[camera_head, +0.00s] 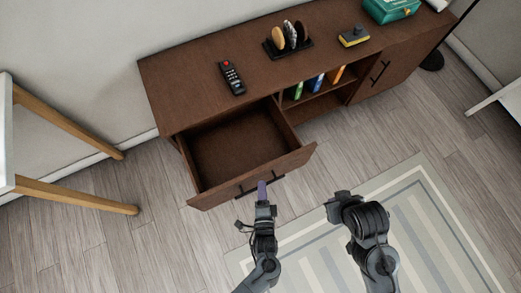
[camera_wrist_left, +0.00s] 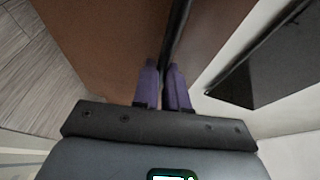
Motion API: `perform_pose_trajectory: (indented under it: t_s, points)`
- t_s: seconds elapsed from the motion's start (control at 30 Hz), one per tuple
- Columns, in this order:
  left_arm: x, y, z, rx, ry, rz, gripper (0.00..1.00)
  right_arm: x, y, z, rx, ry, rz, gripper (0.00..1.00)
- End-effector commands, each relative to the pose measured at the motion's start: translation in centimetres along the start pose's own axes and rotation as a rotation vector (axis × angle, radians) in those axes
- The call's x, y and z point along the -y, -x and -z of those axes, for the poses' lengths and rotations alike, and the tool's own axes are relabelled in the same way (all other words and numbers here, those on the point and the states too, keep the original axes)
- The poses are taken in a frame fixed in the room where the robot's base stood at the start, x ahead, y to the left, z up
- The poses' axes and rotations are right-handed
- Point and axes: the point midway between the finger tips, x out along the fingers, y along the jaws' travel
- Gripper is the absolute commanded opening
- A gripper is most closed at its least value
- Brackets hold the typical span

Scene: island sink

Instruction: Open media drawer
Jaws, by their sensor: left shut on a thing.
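The brown wooden media cabinet runs along the wall, and its left drawer (camera_head: 235,147) is pulled well out and looks empty inside. The drawer's front panel has a dark bar handle (camera_head: 248,187). My left gripper (camera_head: 262,190) is at this handle, its purple fingers shut on it. In the left wrist view the purple fingers (camera_wrist_left: 164,85) close around the dark handle (camera_wrist_left: 176,35) in front of the brown panel. My right gripper (camera_head: 338,203) is over the rug, right of the drawer, apart from the cabinet; its fingers do not show clearly.
On the cabinet top are a black remote (camera_head: 231,77), a small rack (camera_head: 288,43), a yellow-and-black item (camera_head: 354,36) and a green box (camera_head: 391,9). Books (camera_head: 317,84) stand in the open shelf. White furniture with wooden legs (camera_head: 75,193) stands left. A striped rug (camera_head: 420,205) lies in front.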

Motion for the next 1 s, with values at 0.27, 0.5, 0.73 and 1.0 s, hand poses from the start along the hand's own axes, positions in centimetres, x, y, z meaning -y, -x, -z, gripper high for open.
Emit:
perform_pose_trajectory:
  t_s: [0.27, 0.5, 0.73, 1.0]
  points:
    - [0.1, 0.0, 0.0, -0.001, 0.001, 0.001, 0.38, 0.0, 0.0, 0.0, 0.001, 0.000, 0.000, 0.00]
    - [0.0, 0.1, 0.0, -0.001, 0.000, 0.000, 0.38, 0.1, 0.1, 0.0, 0.000, -0.004, 0.003, 0.00]
    - [0.2, 2.2, 0.0, -0.001, 0.000, -0.003, 0.38, 0.2, 0.9, 0.3, 0.000, -0.009, 0.007, 0.00]
    - [0.2, 6.9, 0.0, -0.001, 0.000, -0.003, 0.38, 0.1, 2.3, 0.8, -0.001, -0.009, 0.007, 0.00]
